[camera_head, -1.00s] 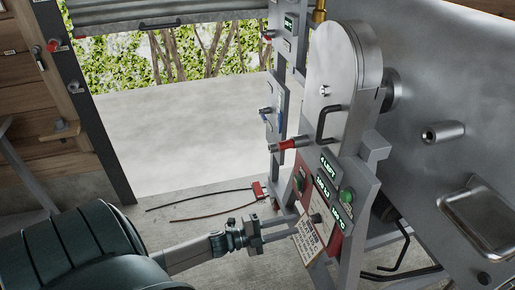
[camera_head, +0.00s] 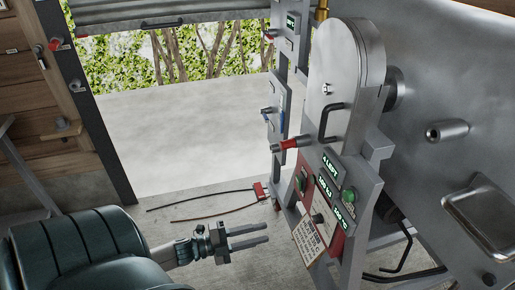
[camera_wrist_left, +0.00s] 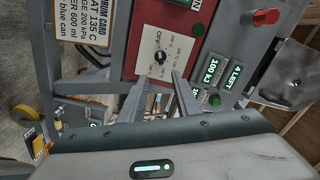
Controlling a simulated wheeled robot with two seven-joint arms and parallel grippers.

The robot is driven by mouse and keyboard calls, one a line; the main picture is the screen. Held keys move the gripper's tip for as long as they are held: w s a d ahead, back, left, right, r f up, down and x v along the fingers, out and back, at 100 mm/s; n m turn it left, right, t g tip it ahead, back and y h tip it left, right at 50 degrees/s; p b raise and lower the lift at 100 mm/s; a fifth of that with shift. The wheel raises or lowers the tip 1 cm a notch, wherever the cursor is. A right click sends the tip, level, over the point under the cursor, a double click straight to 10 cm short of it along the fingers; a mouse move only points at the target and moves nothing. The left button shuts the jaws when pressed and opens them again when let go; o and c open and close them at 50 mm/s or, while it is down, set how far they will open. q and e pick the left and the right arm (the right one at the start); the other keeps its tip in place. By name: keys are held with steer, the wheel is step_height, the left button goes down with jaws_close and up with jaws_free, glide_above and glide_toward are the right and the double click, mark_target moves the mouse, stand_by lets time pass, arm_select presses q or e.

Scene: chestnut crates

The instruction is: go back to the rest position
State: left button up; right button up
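My left gripper (camera_head: 266,233) shows low in the middle of the head view, at the end of the left arm. Its two grey fingers point right toward the machine's control panel and stand apart with nothing between them. In the left wrist view the open fingers (camera_wrist_left: 160,82) point at the red panel (camera_wrist_left: 128,60), below its black knob (camera_wrist_left: 158,57). The fingertips are clear of the panel in the head view. My right gripper is in neither view.
The grey machine (camera_head: 345,75) with red-handled lever (camera_head: 290,144), lit displays and green button (camera_head: 348,195) stands at the right. A paper card (camera_head: 308,240) hangs on its front. Two dark rods (camera_head: 205,203) with a red piece lie left of it. The floor beyond is clear.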

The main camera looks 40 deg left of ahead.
arm_select(q)
steer(key=shift+f, duration=0.1)
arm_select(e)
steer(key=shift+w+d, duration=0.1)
arm_select(q)
steer(key=s+d+f+n+g+y+p, duration=0.2)
steer(key=f+n+y, duration=0.25)
steer(key=f, duration=0.35)
steer(key=s+d+f+n+g+y+p, duration=0.1)
steer(key=s+f+n+y, duration=0.15)
steer(key=f+n, duration=0.5)
steer(key=s+d+f+n+g+p, duration=0.2)
steer(key=s+d+f+n+g, duration=0.3)
steer(key=s+d+f, duration=0.7)
steer(key=d+f+g, duration=0.2)
steer(key=d, duration=0.1)
steer(key=shift+d+f+y+p, duration=0.35)
steer(key=shift+f+y, duration=0.05)
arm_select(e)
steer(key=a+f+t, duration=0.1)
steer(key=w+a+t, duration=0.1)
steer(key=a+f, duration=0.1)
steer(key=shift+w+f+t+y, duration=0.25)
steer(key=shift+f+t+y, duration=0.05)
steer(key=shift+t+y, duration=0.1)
arm_select(q)
steer(key=shift+s, duration=0.15)
